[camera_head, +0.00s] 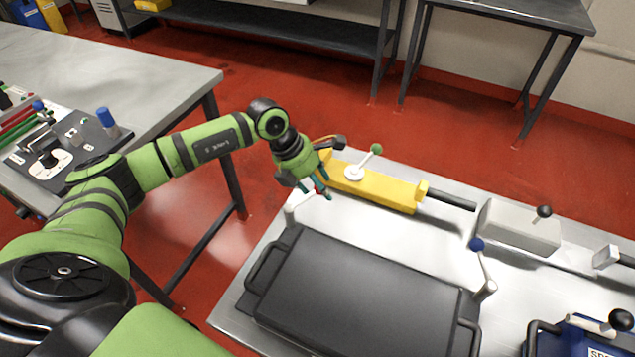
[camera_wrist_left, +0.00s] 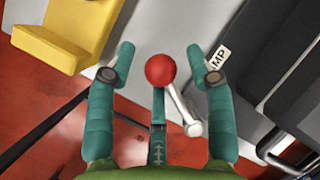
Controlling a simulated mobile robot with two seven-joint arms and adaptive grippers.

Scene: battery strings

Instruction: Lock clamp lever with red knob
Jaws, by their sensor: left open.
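The red knob (camera_wrist_left: 160,70) shows in the left wrist view at the end of a short white lever (camera_wrist_left: 183,110). My left gripper (camera_wrist_left: 158,68) is open, with one teal finger on each side of the knob and gaps between. In the head view my left gripper (camera_head: 318,191) hangs over the far left corner of the black case (camera_head: 358,290). I cannot tell how far the knob is from the fingertips in depth. My right gripper is not in view.
A yellow block (camera_head: 385,189) with a green-knobbed lever (camera_head: 376,149) lies just right of the gripper. A blue-knobbed lever (camera_head: 477,244) stands at the case's right corner. A grey block (camera_head: 518,227) and a blue case (camera_head: 566,341) are farther right. Bare metal tabletop (camera_head: 405,226) lies between.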

